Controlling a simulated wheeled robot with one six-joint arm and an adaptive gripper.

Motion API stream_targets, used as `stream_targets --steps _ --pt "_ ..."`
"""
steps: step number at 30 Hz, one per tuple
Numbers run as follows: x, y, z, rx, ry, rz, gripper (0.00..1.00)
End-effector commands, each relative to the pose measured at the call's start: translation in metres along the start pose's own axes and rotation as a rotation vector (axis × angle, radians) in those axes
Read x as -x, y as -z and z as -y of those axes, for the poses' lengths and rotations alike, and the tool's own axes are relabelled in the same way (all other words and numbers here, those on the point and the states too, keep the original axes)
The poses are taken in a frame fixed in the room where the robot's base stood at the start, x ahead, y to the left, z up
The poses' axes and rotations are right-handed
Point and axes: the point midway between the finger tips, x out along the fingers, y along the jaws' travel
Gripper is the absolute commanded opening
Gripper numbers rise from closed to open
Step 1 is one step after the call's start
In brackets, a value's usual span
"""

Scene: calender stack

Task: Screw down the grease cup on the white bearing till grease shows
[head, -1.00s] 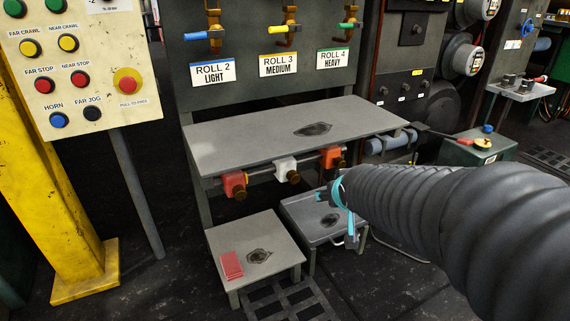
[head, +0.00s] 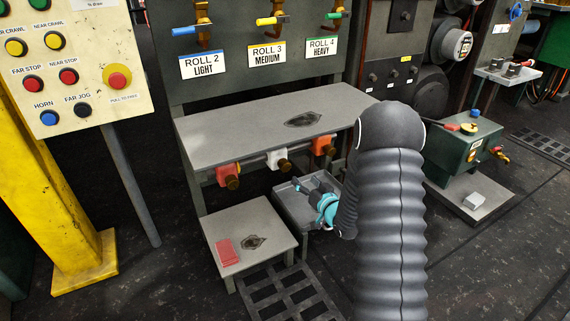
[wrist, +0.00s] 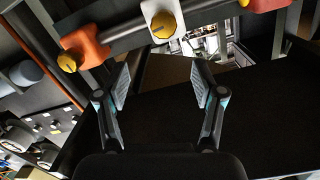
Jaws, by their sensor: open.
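The white bearing (head: 277,157) sits between a red bearing (head: 228,171) and an orange bearing (head: 322,145) on the bar under the grey shelf. Its brass grease cup (head: 284,165) faces out; whether grease shows cannot be told. In the wrist view, the white bearing (wrist: 161,6) and its yellow cup (wrist: 164,25) are near the top, just beyond and above my fingertips. My gripper (wrist: 160,80) is open, with nothing between its fingers. In the head view my gripper (head: 309,184) is below and right of the white bearing, apart from the cup.
The grey shelf (head: 235,130) overhangs the bearings.

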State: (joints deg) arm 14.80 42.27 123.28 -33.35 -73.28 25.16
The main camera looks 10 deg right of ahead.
Motion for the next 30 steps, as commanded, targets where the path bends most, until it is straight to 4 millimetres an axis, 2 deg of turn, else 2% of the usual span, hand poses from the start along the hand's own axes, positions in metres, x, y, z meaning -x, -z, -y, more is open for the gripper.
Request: stream_targets --steps 1,5,11,30 --pt "0.001 -0.008 -0.002 -0.020 0.017 -0.014 0.68" --pt "0.002 -0.017 -0.003 -0.051 0.051 -0.048 0.68" --pt "-0.006 -0.019 -0.002 -0.063 0.067 -0.064 0.68" --pt "-0.114 -0.012 0.005 -0.061 0.066 -0.063 0.68"
